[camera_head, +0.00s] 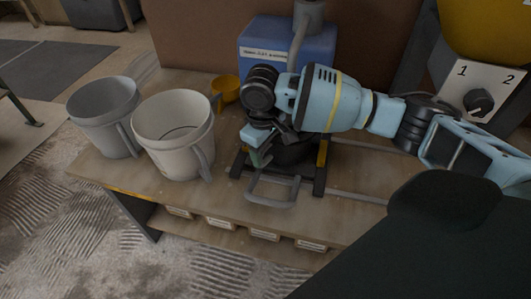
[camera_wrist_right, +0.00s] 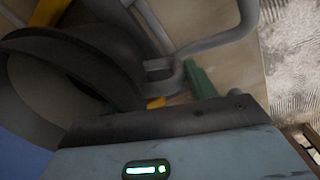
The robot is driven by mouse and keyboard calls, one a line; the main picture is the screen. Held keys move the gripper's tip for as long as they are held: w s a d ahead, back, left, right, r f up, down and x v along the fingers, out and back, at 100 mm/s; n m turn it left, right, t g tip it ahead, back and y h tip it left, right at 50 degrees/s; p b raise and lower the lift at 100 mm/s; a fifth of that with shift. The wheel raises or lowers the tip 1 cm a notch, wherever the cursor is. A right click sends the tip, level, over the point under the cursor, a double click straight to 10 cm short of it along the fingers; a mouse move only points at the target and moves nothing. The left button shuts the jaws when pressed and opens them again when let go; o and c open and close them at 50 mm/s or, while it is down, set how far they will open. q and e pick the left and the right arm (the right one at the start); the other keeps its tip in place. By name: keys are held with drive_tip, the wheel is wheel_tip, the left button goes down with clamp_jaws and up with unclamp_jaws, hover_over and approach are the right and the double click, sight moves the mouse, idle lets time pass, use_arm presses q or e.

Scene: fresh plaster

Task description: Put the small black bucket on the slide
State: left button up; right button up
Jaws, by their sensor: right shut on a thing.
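The small black bucket (camera_head: 294,154) is at the middle of the bench, largely hidden by my right gripper (camera_head: 262,150). The right gripper is shut on the bucket, near its rim. In the right wrist view the bucket (camera_wrist_right: 75,62) fills the left side as a dark round shape. The slide has dark rails (camera_head: 320,178) with yellow parts and a grey U-shaped handle (camera_head: 272,202) at its front. The bucket appears over or between the rails; I cannot tell whether it rests there. My left gripper is not in view.
A grey bucket (camera_head: 103,112) and a larger whitish bucket (camera_head: 172,125) stand at the bench's left. A small yellow cup (camera_head: 226,88) and a blue container (camera_head: 265,38) are behind. A control box with a dial (camera_head: 480,102) is at right. Bare bench (camera_head: 215,210) lies front left.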

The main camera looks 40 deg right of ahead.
idle(0.3)
drive_tip(key=o, duration=1.2)
drive_tip(key=r+p, duration=0.1)
drive_tip(key=r, duration=0.6)
drive_tip(key=r+p, duration=0.1)
drive_tip(key=r, duration=0.3)
drive_tip(key=shift+a+r+p, duration=0.15)
drive_tip(key=shift+a+p, duration=0.2)
drive_tip(key=shift+a, duration=0.05)
drive_tip(key=shift+s+r, duration=0.1)
drive_tip(key=shift+r, duration=0.3)
